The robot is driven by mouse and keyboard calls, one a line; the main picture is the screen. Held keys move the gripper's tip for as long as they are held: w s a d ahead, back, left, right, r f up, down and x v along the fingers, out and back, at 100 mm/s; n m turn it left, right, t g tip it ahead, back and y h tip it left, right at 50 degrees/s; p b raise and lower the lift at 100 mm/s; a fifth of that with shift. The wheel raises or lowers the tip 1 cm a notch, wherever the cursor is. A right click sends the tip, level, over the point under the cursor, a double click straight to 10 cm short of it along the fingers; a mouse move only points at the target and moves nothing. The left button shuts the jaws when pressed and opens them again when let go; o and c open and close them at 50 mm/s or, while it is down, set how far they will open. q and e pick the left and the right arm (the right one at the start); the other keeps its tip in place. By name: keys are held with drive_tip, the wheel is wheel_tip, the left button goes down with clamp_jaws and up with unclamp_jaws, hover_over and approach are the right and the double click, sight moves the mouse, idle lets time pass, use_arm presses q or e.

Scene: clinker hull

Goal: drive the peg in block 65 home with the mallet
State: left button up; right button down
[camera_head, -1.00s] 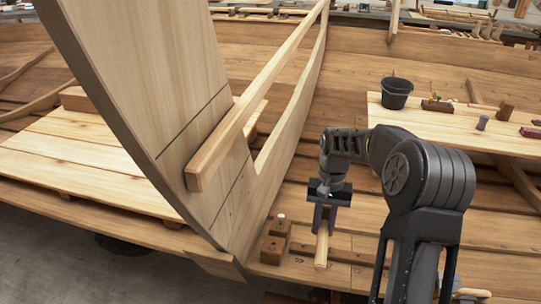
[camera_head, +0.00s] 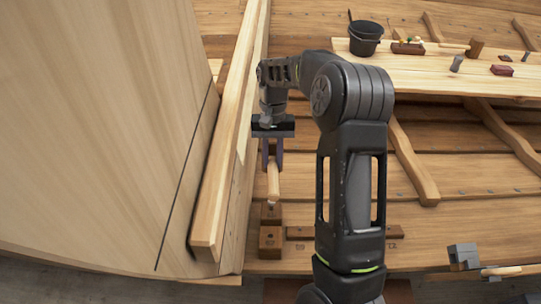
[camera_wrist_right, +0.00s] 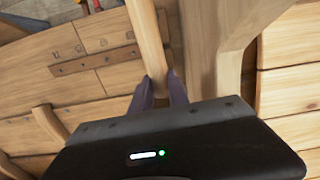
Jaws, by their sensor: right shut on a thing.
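My right gripper (camera_head: 272,166) is shut on a light wooden handle (camera_head: 273,184), which points down and toward me. In the right wrist view the handle (camera_wrist_right: 150,40) runs away from between the fingers (camera_wrist_right: 159,88). No mallet head shows on it in either view. Two dark brown blocks, a rear one (camera_head: 270,215) and a front one (camera_head: 270,243), sit on the planking just below the handle's end. The handle overlaps the rear block; I cannot tell whether they touch. No peg shows clearly now, and no number 65 is readable. My left gripper is out of view.
A tall, broad timber (camera_head: 110,110) and an angled batten (camera_head: 222,170) stand close to the left of my right gripper. A grey-headed tool (camera_head: 463,256) lies at lower right. A bench plank (camera_head: 430,77) holds a black bucket (camera_head: 365,38) and small tools.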

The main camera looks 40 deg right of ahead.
drive_tip(key=shift+f+b, duration=0.45)
drive_tip(key=shift+f, duration=0.05)
drive_tip(key=b+x, duration=0.2)
drive_tip(key=x, duration=0.1)
drive_tip(key=shift+s+a, duration=0.1)
drive_tip(key=shift+a, duration=0.05)
